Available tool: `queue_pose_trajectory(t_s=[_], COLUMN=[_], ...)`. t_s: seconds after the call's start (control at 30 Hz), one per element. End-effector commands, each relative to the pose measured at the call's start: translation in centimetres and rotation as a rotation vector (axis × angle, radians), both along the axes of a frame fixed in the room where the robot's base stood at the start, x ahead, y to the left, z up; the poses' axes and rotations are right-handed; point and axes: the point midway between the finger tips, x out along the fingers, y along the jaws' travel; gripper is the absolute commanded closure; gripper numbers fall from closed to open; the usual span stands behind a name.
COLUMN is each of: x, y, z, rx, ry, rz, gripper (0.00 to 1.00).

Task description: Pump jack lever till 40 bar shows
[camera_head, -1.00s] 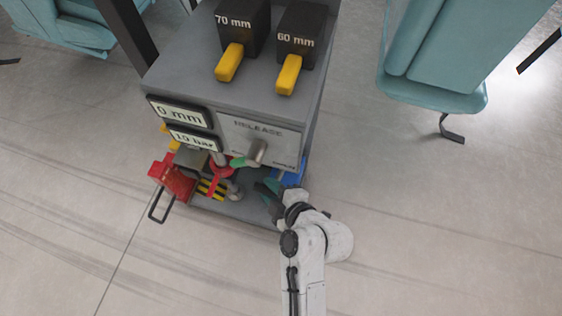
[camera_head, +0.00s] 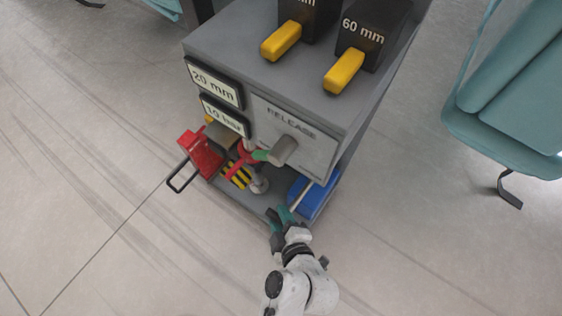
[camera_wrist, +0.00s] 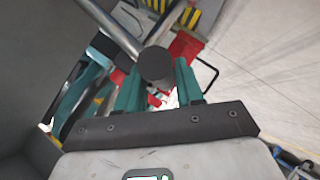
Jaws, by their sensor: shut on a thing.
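The jack lever is a grey metal rod with a dark round end (camera_wrist: 157,66) in the wrist view. In the head view a short stretch of the rod (camera_head: 301,196) shows in front of a blue part. My gripper (camera_head: 281,214) has teal fingers and is low at the front of the grey jack cabinet (camera_head: 225,40). In the wrist view my gripper (camera_wrist: 158,88) is shut around the lever's end. The upper display (camera_head: 214,82) reads 20 mm. The pressure display (camera_head: 224,114) reads 10 bar. The lever's far end is hidden.
A grey release knob (camera_head: 283,151) sits on the front panel above my gripper. A red block (camera_head: 200,155) with a black wire loop stands at left. Yellow-tipped blocks (camera_head: 343,72) lie on top. A teal seat (camera_head: 510,110) is at right. The floor at left is clear.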

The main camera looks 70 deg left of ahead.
Motion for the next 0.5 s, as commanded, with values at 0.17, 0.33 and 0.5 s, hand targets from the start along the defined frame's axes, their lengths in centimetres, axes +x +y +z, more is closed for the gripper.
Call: queue_pose_trajectory(t_s=[0.17,0.33,0.5], x=[0.83,0.89,0.64], y=[-0.33,-0.30,-0.18], z=[-0.18,-0.09,0.00], rx=[-0.005,-0.004,-0.001], ry=[-0.005,-0.007,-0.006], rz=[-0.018,-0.018,-0.012], gripper=[1.00,0.52,0.50])
